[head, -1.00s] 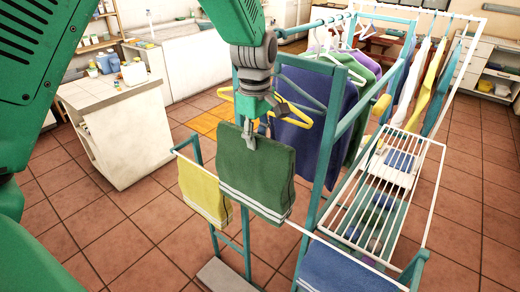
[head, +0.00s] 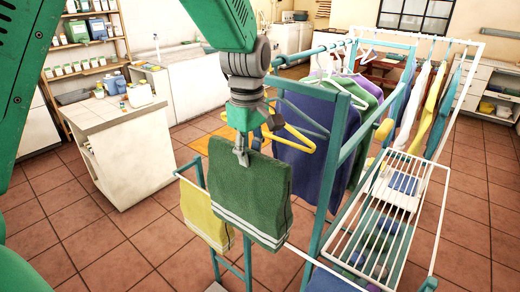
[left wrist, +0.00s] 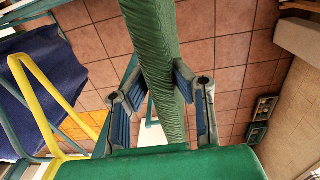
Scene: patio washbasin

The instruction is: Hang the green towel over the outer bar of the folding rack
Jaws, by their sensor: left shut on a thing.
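My left gripper (head: 242,158) is shut on the top edge of the green towel (head: 250,200), which hangs folded and roughly upright below it with white stripes near its hem. In the left wrist view the gripper's fingers (left wrist: 160,90) flank the towel (left wrist: 155,40). The folding rack's outer bar (head: 300,252) runs behind the towel, which hides part of it. The towel's top edge is above the bar; I cannot tell whether the towel touches it. A yellow towel (head: 207,215) hangs on the bar, just left of the green one. My right gripper is not in view.
Behind the towel stands a teal clothes rail (head: 338,150) with yellow hangers (head: 290,137) and dark garments. A white wire shelf (head: 385,225) is at right. A white counter (head: 125,150) stands at left, with open tiled floor before it.

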